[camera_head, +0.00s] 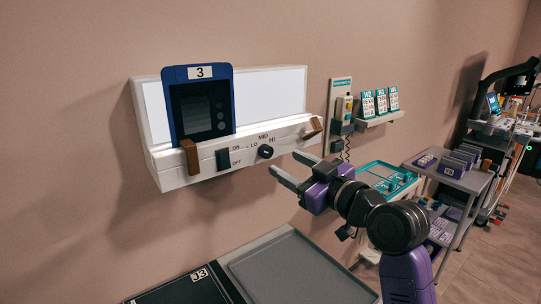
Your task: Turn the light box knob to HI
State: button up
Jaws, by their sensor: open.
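The light box (270,92) is mounted on the wall, with a white panel and a white front ledge. Its black knob (265,151) sits on the ledge front, with LO, MID and HI marked around it. The knob's pointer is too small to read for sure. A black ON/OFF switch (223,159) is left of the knob. My gripper (288,168) is open and empty, a little right of and below the knob and apart from it in the picture. Its two grey fingers point left toward the light box.
A wall holder with a bottle (342,112) and a coiled cord hangs to the right. A grey tray (302,270) lies below. A cart (452,172) stands at right.

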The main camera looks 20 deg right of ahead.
aim_at(268, 153)
jog(key=p+x, duration=0.1)
jog(key=x, duration=0.5)
jog(key=shift+w, duration=0.35)
jog(key=shift+c, duration=0.4)
grip_shut()
